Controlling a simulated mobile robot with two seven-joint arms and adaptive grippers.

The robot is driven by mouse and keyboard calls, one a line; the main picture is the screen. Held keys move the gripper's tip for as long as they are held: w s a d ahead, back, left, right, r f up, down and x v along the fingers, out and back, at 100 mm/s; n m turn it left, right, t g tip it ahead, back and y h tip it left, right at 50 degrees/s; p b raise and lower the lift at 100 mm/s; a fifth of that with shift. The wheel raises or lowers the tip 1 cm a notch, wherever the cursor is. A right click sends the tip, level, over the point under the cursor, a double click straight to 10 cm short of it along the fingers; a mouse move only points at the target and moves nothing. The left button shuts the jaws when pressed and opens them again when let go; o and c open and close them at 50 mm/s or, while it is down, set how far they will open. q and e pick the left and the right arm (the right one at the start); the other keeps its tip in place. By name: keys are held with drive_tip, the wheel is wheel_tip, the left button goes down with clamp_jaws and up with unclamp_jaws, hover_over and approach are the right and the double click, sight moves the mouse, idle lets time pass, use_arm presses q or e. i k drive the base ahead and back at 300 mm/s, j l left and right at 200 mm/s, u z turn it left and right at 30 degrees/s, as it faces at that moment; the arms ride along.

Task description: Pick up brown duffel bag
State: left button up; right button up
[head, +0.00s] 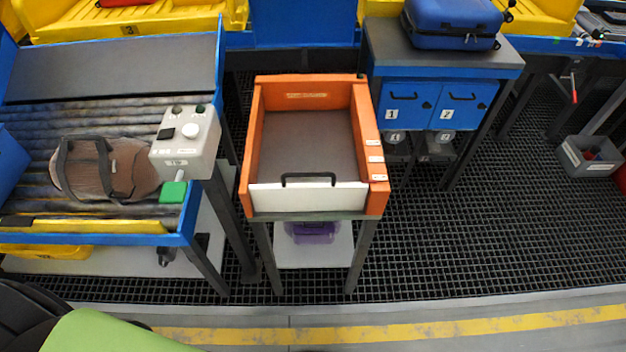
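The brown duffel bag (131,169) lies on the roller conveyor (40,118) at the left. It has dark straps, with one handle loop (84,165) standing up on its left part. Its right end is partly covered from view by a grey control box. Neither of my grippers shows in the head view, and nothing is touching the bag from above.
The control box (186,143) with a green tab stands at the conveyor's front right corner. An orange drawer bin (254,140) on a stand is right of it. A blue suitcase (452,24) rests on a blue cabinet (404,92). A grey crate (577,160) sits at far right.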

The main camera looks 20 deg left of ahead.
sight(116, 170)
drive_tip(key=u, duration=1.9)
drive_tip(key=i+j+z, duration=0.1)
drive_tip(key=i+j, duration=0.25)
drive_tip(key=i+j+z, duration=0.1)
drive_tip(key=i+j, duration=0.25)
drive_tip(key=j, duration=0.25)
drive_tip(key=i+j, duration=0.3)
drive_tip(key=j, duration=0.2)
drive_tip(key=z, duration=0.05)
